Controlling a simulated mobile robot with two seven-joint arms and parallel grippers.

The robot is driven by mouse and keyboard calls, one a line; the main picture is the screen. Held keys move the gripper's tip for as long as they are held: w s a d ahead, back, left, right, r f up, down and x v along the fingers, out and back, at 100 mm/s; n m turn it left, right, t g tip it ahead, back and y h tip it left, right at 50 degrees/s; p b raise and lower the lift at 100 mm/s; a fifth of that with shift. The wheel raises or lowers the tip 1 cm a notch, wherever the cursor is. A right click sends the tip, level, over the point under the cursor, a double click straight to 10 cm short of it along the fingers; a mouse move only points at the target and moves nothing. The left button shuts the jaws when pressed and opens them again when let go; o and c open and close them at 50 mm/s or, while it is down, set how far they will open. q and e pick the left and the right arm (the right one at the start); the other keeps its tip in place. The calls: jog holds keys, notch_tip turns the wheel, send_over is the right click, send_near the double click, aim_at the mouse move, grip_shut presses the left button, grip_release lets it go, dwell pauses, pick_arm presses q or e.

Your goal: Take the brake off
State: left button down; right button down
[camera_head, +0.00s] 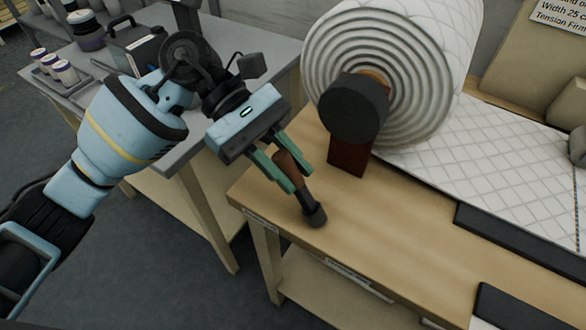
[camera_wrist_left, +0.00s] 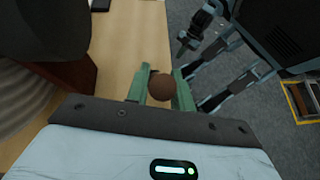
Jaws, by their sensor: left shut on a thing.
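A brown brake lever handle (camera_head: 289,170) with a black foot (camera_head: 314,216) leans on the wooden workbench, in front of the wadding roll. My left gripper (camera_head: 285,170) is shut on the handle, one green finger on each side. In the left wrist view the round brown end of the handle (camera_wrist_left: 161,87) shows between the fingers. The white quilted roll (camera_head: 430,70) hangs at the upper middle with a black round hub (camera_head: 352,106) on its near end. A reddish-brown support block (camera_head: 348,156) stands under the hub. A part of my right arm seems to show in the left wrist view, its jaws unclear.
The wooden workbench (camera_head: 370,230) has a bare front strip. White wadding (camera_head: 480,140) lies to the right, with dark flat bars (camera_head: 520,238) near it. A grey side table (camera_head: 190,150) with jars and a dark case (camera_head: 135,48) stands at the left.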

dwell(0.5)
pick_arm(q)
jog(key=c, duration=1.2)
grip_release()
jog(key=b+v, duration=0.1)
jog(key=v, duration=0.6)
jog(key=shift+f, duration=0.1)
jog(key=shift+w+a+r, duration=0.25)
jog(key=shift+a, duration=0.15)
jog(key=shift+s+f, duration=0.1)
